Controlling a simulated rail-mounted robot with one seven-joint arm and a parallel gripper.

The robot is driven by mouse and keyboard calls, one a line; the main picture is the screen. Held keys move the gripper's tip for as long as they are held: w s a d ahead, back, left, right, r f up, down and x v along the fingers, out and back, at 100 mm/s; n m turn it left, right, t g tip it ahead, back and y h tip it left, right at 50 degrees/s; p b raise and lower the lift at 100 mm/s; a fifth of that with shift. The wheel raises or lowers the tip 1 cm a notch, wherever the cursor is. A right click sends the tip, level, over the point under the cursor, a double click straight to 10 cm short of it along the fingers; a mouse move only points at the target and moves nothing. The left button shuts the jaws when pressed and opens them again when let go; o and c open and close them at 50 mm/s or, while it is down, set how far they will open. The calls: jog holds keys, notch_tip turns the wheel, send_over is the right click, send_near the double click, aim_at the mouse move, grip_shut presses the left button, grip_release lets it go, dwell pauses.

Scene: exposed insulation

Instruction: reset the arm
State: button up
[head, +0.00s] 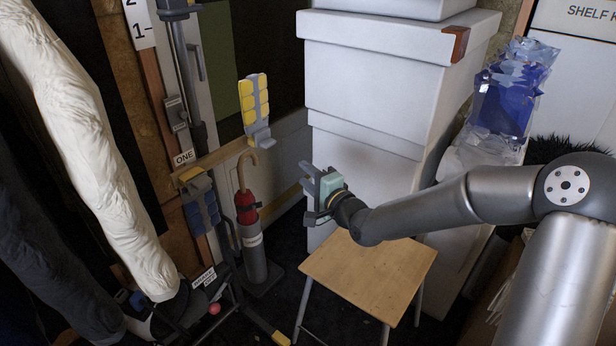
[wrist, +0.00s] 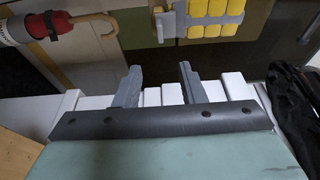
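My gripper (head: 308,184) is at the end of my grey arm, which reaches in from the right in the head view. It hangs in the air above and behind the wooden stool (head: 372,272). In the wrist view the two grey fingers of my gripper (wrist: 158,88) stand apart, with nothing between them. In the head view the gripper points left, toward the red umbrella (head: 246,207) and the yellow-padded holder (head: 255,102). It appears to touch neither.
White boxes (head: 372,75) are stacked behind the gripper. A blue crystal-like object (head: 505,95) stands at the right. A white sleeve-like form (head: 85,130) hangs at the left. A grey stand (head: 190,70) rises near the wall. Open air lies between the umbrella and my gripper.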

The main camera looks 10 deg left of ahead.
dwell(0.4)
jog(key=s+d+r+n+g+h+p, duration=0.2)
jog(key=s+d+n+g+h+p, duration=0.5)
jog(key=s+d+h+p, duration=0.6)
jog(key=s+d+r+n+g+p, duration=0.1)
jog(key=s+d+r+g, duration=0.2)
jog(key=s, duration=0.7)
jog(key=s+d+r+n+g+y+p, duration=0.1)
jog(key=s+d+r, duration=0.4)
jog(key=s, duration=0.6)
jog(key=shift+s+d+r+n+g+p, duration=0.2)
jog(key=shift+d+r+n+g+p, duration=0.2)
jog(key=shift+d+g, duration=0.4)
jog(key=shift+a, duration=0.1)
